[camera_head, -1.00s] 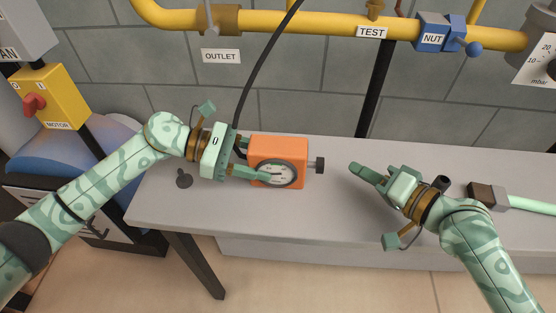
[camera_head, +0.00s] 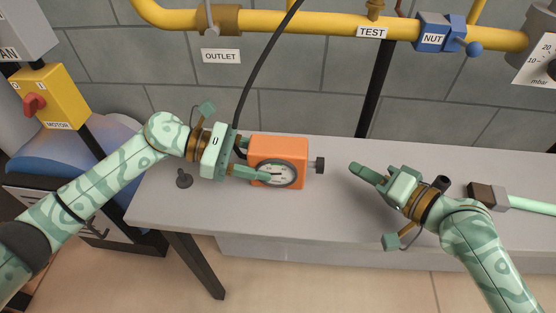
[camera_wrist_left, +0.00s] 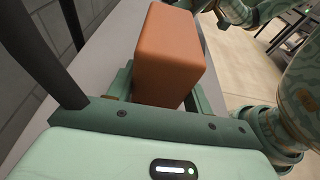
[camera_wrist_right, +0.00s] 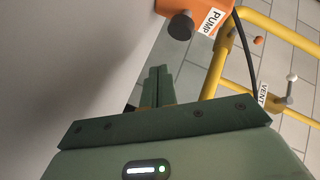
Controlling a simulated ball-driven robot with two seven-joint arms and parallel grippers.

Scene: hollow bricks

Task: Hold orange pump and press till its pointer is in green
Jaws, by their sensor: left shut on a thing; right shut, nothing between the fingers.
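The orange pump (camera_head: 290,149) is a box standing on the grey bench, with a round dial (camera_head: 277,174) on its front and a dark knob (camera_head: 320,165) on its right side. My left gripper (camera_head: 250,162) is shut on the pump from the left; one finger lies in front, across part of the dial. The pump also fills the left wrist view (camera_wrist_left: 168,60) between the fingers. The pointer and any green zone are too small to read. My right gripper (camera_head: 357,171) is shut and empty, to the right of the knob and apart from it. The right wrist view shows the knob (camera_wrist_right: 181,25).
A black hose (camera_head: 256,75) rises behind the pump towards the yellow pipe (camera_head: 310,28). A small dark object (camera_head: 184,179) lies on the bench (camera_head: 255,225) at left. The bench front is clear.

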